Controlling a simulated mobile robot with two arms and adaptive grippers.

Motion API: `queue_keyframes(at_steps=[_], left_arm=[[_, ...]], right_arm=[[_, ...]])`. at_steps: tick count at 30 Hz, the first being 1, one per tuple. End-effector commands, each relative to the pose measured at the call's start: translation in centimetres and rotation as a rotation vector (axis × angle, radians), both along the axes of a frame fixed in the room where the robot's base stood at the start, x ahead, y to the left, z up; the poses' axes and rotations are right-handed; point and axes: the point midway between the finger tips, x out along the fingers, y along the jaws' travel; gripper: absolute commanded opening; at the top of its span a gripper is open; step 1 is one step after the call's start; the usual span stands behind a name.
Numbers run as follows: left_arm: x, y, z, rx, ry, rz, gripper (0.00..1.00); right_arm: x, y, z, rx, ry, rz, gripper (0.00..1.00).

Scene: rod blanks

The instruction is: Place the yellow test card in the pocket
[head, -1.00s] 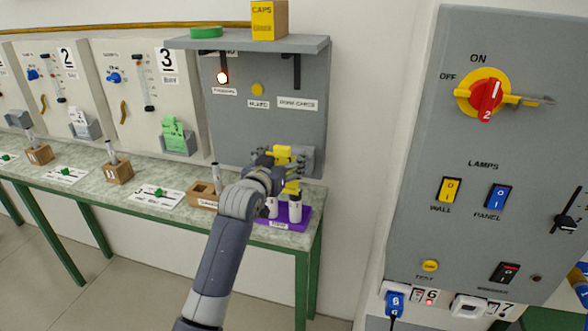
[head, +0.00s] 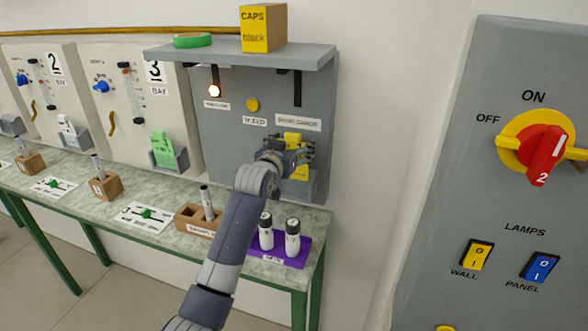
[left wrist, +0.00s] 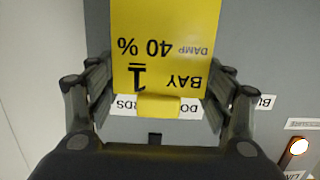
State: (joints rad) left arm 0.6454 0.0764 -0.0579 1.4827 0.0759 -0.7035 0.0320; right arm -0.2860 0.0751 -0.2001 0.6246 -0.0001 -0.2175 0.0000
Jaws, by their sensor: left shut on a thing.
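The yellow test card (head: 300,172) is in my left gripper (head: 287,158), in front of the grey panel below the "DONE CARDS" label (head: 298,122). In the left wrist view the card (left wrist: 160,45) reads "BAY 1" and "40% DAMP" upside down. The fingers (left wrist: 158,108) are shut on its small tab, and the card extends past them. The pocket (head: 315,186) is a grey holder on the panel, mostly hidden behind the hand and card. I cannot tell whether the card's lower edge is inside it. My right gripper is in no view.
Below the hand, a purple tray (head: 296,257) holds two white, black-capped cylinders. A wooden block (head: 190,219) with a rod stands to its left. A shelf (head: 240,53) with a yellow caps box (head: 263,28) juts out above. Bays with card holders line the wall at left.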

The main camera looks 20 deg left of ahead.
Motion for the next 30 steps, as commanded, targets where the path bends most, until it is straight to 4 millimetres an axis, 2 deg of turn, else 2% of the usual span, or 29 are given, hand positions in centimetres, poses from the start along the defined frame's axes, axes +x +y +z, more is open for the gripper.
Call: queue_keyframes(at_steps=[3,8,13,18,25,26,27,28,30], left_arm=[[0.0,0.0,-1.5,0.0,0.0,0.0,0.5],[0.0,0.0,-3.1,0.0,0.001,0.0,0.5],[0.0,0.0,-5.4,0.0,0.001,0.0,0.5],[0.0,0.0,-5.8,0.0,-0.004,0.0,0.5],[0.0,0.0,-6.1,0.0,-0.002,0.0,0.5],[0.0,0.0,-6.1,0.0,-0.002,0.0,0.78],[0.0,0.0,-6.0,0.0,-0.002,0.0,0.87],[0.0,0.0,-6.0,0.0,-0.002,0.0,0.94],[0.0,0.0,-6.0,0.0,-0.002,0.0,0.94]], right_arm=[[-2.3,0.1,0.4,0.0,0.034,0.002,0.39],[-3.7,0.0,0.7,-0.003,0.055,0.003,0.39],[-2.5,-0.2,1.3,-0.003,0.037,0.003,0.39],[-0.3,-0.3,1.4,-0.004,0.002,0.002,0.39],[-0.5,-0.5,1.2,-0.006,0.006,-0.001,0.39],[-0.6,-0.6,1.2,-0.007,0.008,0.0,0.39],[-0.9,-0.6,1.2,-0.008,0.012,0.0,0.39],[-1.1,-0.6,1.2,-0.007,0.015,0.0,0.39],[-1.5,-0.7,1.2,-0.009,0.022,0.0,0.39]])
